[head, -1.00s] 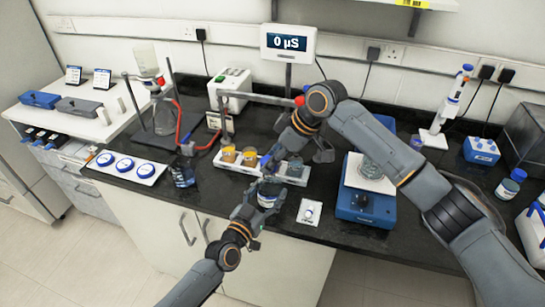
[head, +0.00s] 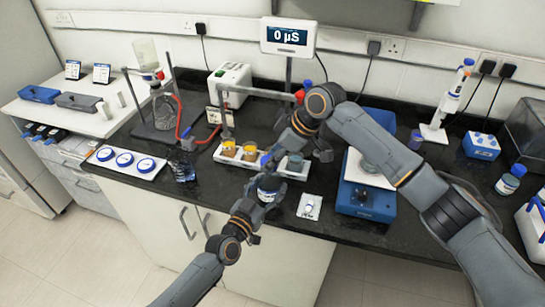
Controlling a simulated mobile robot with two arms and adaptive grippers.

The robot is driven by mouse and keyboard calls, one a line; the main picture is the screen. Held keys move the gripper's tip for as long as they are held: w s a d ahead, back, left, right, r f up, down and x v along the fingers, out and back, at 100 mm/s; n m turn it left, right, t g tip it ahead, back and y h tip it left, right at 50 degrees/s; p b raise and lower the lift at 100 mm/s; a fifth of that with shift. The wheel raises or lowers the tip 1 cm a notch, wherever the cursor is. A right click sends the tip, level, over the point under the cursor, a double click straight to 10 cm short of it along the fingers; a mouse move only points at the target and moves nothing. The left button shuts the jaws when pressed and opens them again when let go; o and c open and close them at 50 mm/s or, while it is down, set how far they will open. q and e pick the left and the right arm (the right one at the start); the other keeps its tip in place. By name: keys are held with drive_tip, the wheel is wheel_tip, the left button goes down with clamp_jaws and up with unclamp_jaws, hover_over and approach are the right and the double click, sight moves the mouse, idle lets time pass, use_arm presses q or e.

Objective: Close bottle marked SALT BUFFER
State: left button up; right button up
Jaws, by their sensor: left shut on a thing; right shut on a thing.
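A small bottle (head: 268,191) with a pale label stands near the counter's front edge in the head view. My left gripper (head: 265,197) is shut on it from the front. The label is too small to read. My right gripper (head: 268,168) reaches in from the right, just above the bottle, and is shut on a small blue thing (head: 265,160) that looks like a cap. The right fingers partly hide it and the bottle's top. I cannot tell whether the cap touches the bottle's neck.
A white tray with cups (head: 216,157) lies just behind the grippers. A small white pad (head: 310,206) and a blue balance (head: 372,205) lie to the right. Three blue-rimmed discs rest on a white tray (head: 148,178) at left. Another capped bottle (head: 510,181) stands far right.

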drive_tip(key=shift+f, duration=0.6)
